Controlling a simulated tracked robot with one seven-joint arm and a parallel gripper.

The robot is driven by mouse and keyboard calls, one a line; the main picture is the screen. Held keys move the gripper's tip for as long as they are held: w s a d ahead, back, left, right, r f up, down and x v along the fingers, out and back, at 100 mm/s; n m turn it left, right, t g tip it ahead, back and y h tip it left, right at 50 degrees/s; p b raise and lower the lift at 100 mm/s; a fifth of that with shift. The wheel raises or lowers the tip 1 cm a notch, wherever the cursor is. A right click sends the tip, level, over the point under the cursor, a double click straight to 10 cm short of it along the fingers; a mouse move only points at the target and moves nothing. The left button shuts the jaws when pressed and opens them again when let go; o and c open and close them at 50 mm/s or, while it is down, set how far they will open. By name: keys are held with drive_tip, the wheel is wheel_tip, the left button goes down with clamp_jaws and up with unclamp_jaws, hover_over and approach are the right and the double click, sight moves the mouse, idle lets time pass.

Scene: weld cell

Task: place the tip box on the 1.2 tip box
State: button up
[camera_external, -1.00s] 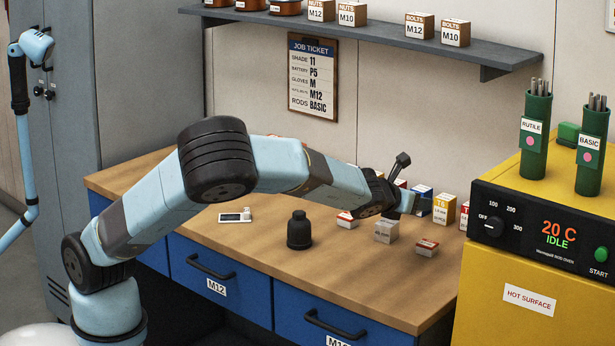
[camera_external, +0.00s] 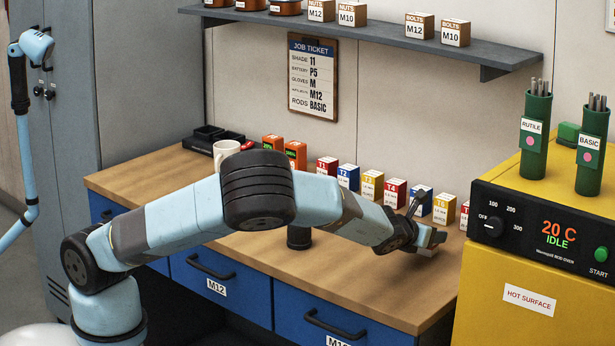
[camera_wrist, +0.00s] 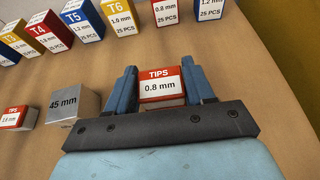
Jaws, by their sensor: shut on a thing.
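My gripper (camera_wrist: 161,72) is shut on a small tip box (camera_wrist: 160,87), which has a red top marked TIPS and a white face marked 0.8 mm. The box sits between the two blue fingers; whether it touches the table cannot be told. In the external view my gripper (camera_external: 432,242) is low over the right part of the bench, and the held box is mostly hidden. A blue T5 box marked 1.2 mm (camera_wrist: 80,20) stands in the back row; it also shows in the external view (camera_external: 419,202). Another blue box marked 1.2 mm (camera_wrist: 210,8) is at the top right.
A grey 45 mm block (camera_wrist: 73,105) and another red-topped tip box (camera_wrist: 15,117) lie left of my gripper. T4 (camera_wrist: 42,38) and T6 (camera_wrist: 118,16) flank T5. The yellow oven (camera_external: 530,275) stands at right. A dark bottle (camera_external: 299,238) is partly behind my arm.

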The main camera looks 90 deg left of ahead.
drive_tip(key=o, duration=1.1)
drive_tip(key=shift+c, duration=0.2)
drive_tip(key=shift+v, duration=6)
drive_tip(key=shift+f, duration=0.1)
